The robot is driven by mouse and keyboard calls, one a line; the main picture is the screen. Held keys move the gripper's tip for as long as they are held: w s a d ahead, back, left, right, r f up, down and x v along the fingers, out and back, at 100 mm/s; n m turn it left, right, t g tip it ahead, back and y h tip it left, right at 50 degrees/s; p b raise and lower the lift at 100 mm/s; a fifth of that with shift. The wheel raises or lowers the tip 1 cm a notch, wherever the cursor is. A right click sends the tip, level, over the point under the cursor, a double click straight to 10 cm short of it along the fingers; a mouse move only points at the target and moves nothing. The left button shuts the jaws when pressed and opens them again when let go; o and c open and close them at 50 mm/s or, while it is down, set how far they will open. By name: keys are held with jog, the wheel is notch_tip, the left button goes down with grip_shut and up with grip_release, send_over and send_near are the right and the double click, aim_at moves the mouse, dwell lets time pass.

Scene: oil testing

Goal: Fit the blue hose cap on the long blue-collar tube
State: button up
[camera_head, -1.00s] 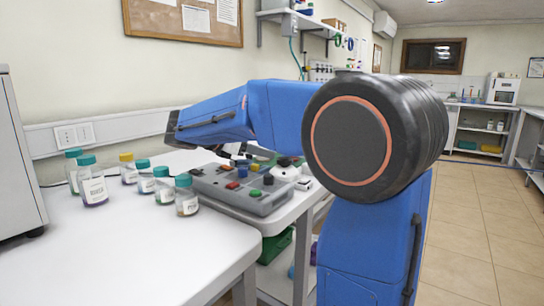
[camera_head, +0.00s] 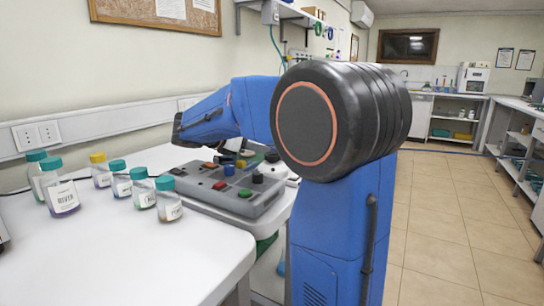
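I cannot make out the long blue-collar tube in this view. My blue arm reaches left and bends down over the far side of the tray. My gripper (camera_head: 236,147) shows only as a small grey and dark part beneath the arm, mostly hidden. Whether it is open, shut or holding anything cannot be seen.
Several labelled bottles with teal lids, one with a yellow lid (camera_head: 97,158), stand left of the tray. The front of the bench (camera_head: 120,250) is clear. Open tiled floor (camera_head: 440,220) lies to the right.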

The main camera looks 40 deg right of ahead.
jog(key=x, duration=0.2)
jog(key=shift+d+f, duration=0.15)
jog(key=shift+d, duration=0.15)
jog(key=shift+s+x, duration=0.15)
jog(key=shift+x, duration=1.15)
jog(key=shift+s+x, duration=0.15)
jog(key=shift+x, duration=1.2)
jog(key=shift+c, duration=0.3)
jog(key=c, duration=1)
jog(key=shift+c, duration=0.7)
notch_tip(320, 180, up, 10)
jog(key=shift+r, duration=0.1)
grip_shut()
